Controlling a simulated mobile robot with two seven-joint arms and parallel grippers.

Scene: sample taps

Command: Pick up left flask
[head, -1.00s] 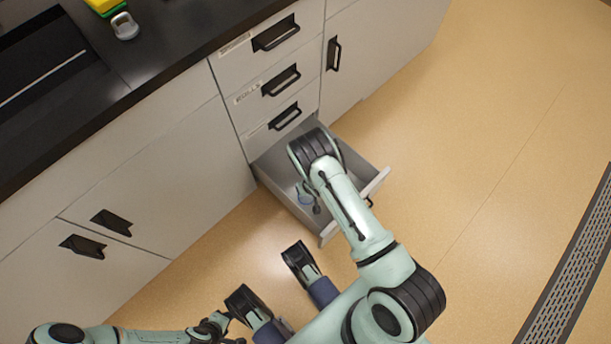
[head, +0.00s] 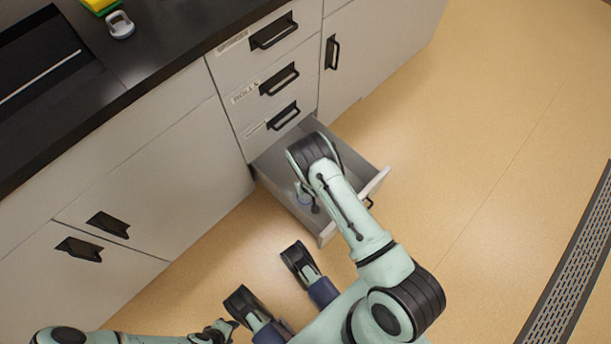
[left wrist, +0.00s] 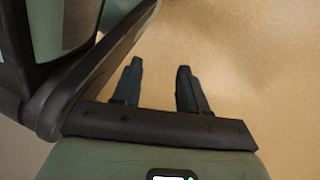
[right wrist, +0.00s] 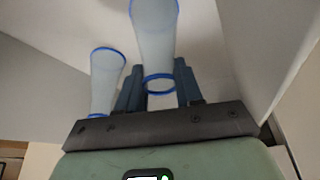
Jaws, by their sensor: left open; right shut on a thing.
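Two pale, translucent flasks with blue rims are in the open bottom drawer (head: 265,163). In the right wrist view, one flask (right wrist: 155,35) stands between the fingers of my right gripper (right wrist: 157,80), which is shut on it. The other flask (right wrist: 104,75) is beside it on the left, outside the fingers. In the head view my right arm hides most of the drawer's inside, and only a bluish bit of a flask (head: 303,197) shows. My left gripper (left wrist: 160,80) is open and empty above the floor, away from the drawer.
The drawer's front panel (head: 370,190) and side walls are close around my right gripper. Closed drawers (head: 270,80) are above it. A black counter (head: 160,50) runs along the cabinets. The tan floor (head: 480,170) to the right is clear.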

